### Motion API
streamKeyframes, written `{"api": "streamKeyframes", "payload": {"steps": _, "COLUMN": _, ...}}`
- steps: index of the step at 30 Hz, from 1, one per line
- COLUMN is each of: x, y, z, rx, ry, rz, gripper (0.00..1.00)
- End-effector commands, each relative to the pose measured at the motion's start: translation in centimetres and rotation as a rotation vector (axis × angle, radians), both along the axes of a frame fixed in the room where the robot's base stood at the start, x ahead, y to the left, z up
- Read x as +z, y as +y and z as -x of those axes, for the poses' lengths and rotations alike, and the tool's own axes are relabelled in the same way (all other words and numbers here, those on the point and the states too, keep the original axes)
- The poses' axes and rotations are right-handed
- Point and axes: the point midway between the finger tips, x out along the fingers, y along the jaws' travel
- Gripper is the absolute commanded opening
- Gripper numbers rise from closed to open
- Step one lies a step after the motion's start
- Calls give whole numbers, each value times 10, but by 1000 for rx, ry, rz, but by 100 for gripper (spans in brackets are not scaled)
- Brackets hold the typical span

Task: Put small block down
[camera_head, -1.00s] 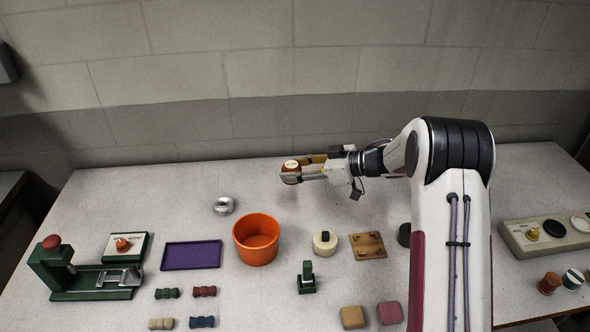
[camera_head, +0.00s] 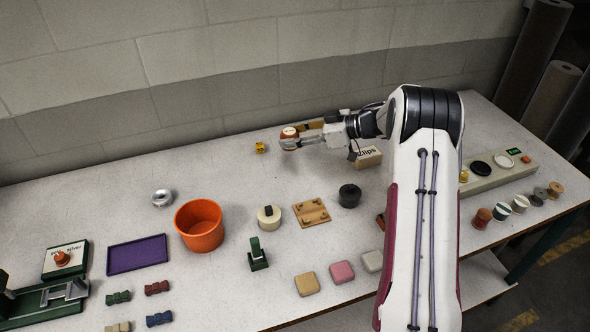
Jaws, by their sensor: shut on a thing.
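My gripper (camera_head: 297,136) reaches left over the back of the table and is shut on a small reddish-brown rounded block with a pale top (camera_head: 289,132). The held block appears to be above the table surface. The fingers partly hide it, and its exact shape is too small to tell. A small yellow block (camera_head: 260,147) sits on the table just left of my gripper, apart from it.
An orange bucket (camera_head: 200,226), metal ring (camera_head: 162,198), round cream piece (camera_head: 269,217), wooden plate (camera_head: 311,212) and black pot (camera_head: 349,196) stand nearer. The table between ring and gripper is mostly clear.

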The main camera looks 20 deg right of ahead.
Motion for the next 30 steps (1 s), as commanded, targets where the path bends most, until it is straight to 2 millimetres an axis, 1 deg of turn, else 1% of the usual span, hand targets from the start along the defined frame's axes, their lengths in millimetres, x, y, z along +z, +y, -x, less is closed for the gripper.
{"api": "streamKeyframes", "payload": {"steps": 1, "x": 1, "y": -12, "z": 1, "rx": -2, "ry": -2, "rz": 1, "gripper": 15}}
{"api": "streamKeyframes", "payload": {"steps": 3, "x": 4, "y": -21, "z": 4, "rx": 6, "ry": -2, "rz": 0, "gripper": 15}}
{"api": "streamKeyframes", "payload": {"steps": 8, "x": 11, "y": -16, "z": 7, "rx": 46, "ry": 4, "rz": -5, "gripper": 15}}
{"api": "streamKeyframes", "payload": {"steps": 20, "x": 10, "y": -14, "z": 9, "rx": 48, "ry": 13, "rz": -14, "gripper": 15}}
{"api": "streamKeyframes", "payload": {"steps": 25, "x": 1, "y": -14, "z": 9, "rx": 49, "ry": 15, "rz": -15, "gripper": 15}}
{"api": "streamKeyframes", "payload": {"steps": 30, "x": -21, "y": -14, "z": 9, "rx": 49, "ry": 15, "rz": -15, "gripper": 15}}
